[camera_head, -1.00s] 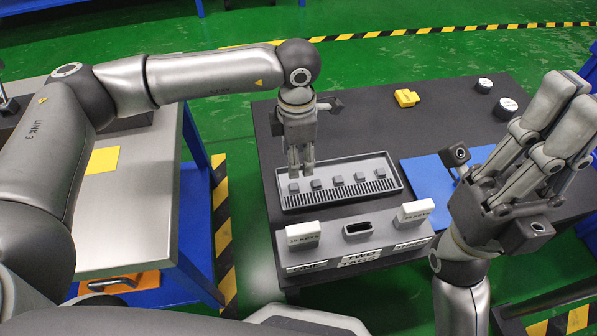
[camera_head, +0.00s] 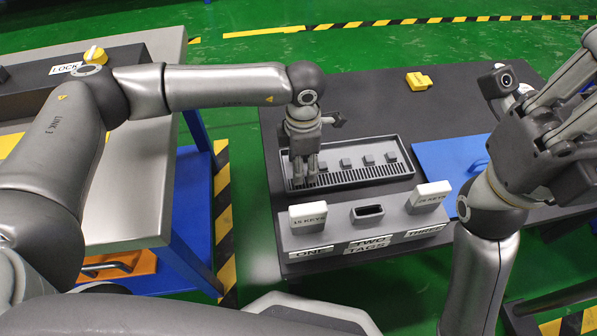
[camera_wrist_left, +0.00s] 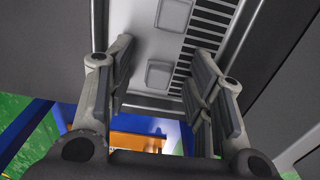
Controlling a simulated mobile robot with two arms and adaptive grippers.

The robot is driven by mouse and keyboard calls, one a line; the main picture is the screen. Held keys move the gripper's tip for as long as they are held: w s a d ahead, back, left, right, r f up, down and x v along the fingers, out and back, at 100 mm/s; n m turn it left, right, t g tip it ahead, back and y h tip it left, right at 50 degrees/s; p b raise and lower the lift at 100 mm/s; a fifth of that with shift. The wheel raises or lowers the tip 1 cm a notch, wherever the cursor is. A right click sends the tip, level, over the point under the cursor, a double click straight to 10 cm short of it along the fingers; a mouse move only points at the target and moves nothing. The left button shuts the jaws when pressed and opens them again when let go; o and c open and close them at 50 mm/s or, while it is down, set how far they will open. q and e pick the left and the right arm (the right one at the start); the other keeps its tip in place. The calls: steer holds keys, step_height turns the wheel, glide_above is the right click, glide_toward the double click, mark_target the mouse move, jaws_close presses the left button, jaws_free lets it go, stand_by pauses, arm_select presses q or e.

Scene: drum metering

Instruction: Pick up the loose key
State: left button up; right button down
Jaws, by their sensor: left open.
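Several small dark square keys (camera_head: 367,159) sit in a row in the grey tray (camera_head: 403,163); I cannot tell which one is loose. My left gripper (camera_head: 303,183) points down at the tray's left end and hides the keys there. In the left wrist view its fingers stand apart, with nothing held. Two keys, one nearer (camera_wrist_left: 159,75) and one farther (camera_wrist_left: 173,14), show between and beyond the fingers, beside the slotted strip. My right gripper (camera_head: 565,110) is raised at the right, its fingertips cut off by the frame edge.
In front of the tray is a grey block (camera_head: 335,238) with labels, two white tags (camera_head: 308,216) (camera_head: 431,195) and a dark slot (camera_head: 367,212). A yellow piece (camera_head: 419,81) and a blue board (camera_head: 448,160) lie on the dark table. A steel bench (camera_head: 150,200) stands left.

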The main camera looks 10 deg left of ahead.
arm_select(q)
steer(key=shift+c, duration=0.2)
steer(key=c, duration=0.7)
steer(key=shift+c, duration=0.2)
